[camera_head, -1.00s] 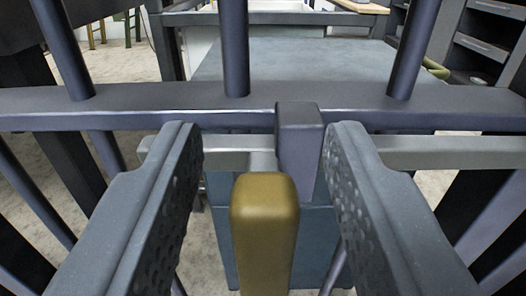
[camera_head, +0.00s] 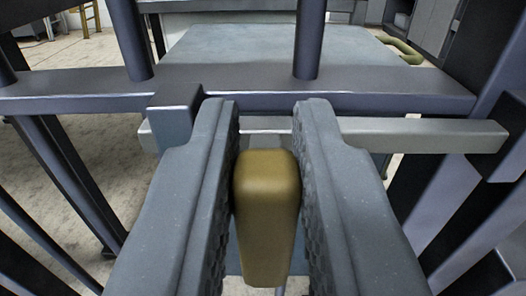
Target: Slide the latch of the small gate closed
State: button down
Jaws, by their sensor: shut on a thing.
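The latch is a light grey bar (camera_head: 425,134) running across the front of the gate (camera_head: 390,97). Its brass-coloured handle (camera_head: 266,215) stands toward me in the middle of the camera view. My gripper (camera_head: 268,190) is shut on this handle, with one textured finger on each side. A dark grey guide block (camera_head: 176,115) on the gate rail holds the bar left of the handle. The bar's left end shows just past this block. Its right end reaches a dark block (camera_head: 503,125) at the right post; I cannot tell whether it is inside it.
Upright gate bars (camera_head: 311,40) rise from the rail in front of me. A grey-blue flat surface (camera_head: 270,50) lies behind the gate. Dark slanted bars stand at lower left and lower right. Pale floor (camera_head: 55,190) shows between the left bars.

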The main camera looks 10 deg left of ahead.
jog(key=shift+d+r, duration=0.15)
jog(key=shift+d, duration=0.1)
jog(key=c, duration=1.4)
grip_release()
jog(key=shift+d, duration=0.15)
jog(key=shift+o, duration=0.2)
jog(key=p+v, duration=0.2)
jog(key=v, duration=1.1)
jog(key=shift+s, duration=0.4)
